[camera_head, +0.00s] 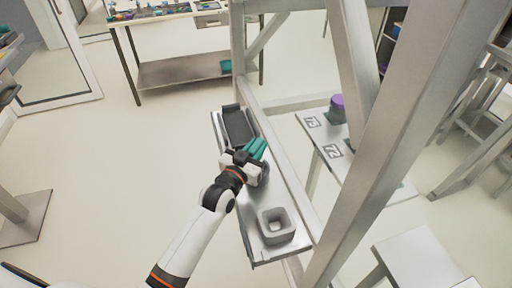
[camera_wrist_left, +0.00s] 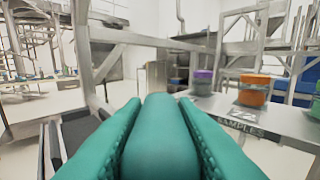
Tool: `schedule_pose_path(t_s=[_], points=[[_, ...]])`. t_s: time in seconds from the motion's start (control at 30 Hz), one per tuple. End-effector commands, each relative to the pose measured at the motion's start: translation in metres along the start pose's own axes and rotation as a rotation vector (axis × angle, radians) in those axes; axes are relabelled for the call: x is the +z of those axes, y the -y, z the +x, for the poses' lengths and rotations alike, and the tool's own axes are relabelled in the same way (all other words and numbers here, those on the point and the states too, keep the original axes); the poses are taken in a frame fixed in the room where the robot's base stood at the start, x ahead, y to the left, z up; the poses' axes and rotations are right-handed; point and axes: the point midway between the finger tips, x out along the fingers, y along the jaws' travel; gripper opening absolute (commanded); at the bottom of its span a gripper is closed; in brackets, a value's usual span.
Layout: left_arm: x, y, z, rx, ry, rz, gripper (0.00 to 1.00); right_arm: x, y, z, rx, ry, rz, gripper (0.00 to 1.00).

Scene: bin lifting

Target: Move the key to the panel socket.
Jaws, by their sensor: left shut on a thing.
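My left gripper (camera_head: 257,148) is over the middle of a narrow metal panel (camera_head: 256,242), with its teal fingers pointing away from me. In the left wrist view, its two ribbed fingers are shut on a smooth, rounded teal piece (camera_wrist_left: 160,140), which appears to be the key. In the head view the key cannot be told apart from the fingers. A grey square socket (camera_head: 265,228) with a square opening stands at the near end of the panel, apart from the gripper. My right gripper is not in view.
A dark tray (camera_head: 238,125) lies at the panel's far end. Metal frame posts (camera_head: 350,60) rise close on the right. Beyond them is a samples shelf (camera_head: 355,178) with a purple-topped container (camera_head: 337,107). A table (camera_head: 165,17) stands at the back. The floor at left is open.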

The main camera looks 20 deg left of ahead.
Motion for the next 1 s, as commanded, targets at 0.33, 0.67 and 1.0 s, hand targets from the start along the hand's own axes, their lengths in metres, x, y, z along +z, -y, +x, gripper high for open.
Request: schedule_pose_path(t_s=[0.33, 0.67, 1.0], points=[[-0.003, 0.000, 0.000, 0.000, 0.002, 0.000, 0.00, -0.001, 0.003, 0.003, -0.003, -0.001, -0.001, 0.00], [-0.010, 0.000, 0.000, 0.000, 0.001, 0.000, 0.00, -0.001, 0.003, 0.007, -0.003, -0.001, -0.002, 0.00], [-0.017, 0.000, 0.000, 0.000, 0.002, 0.000, 0.00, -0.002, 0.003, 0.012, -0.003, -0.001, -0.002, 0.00]])
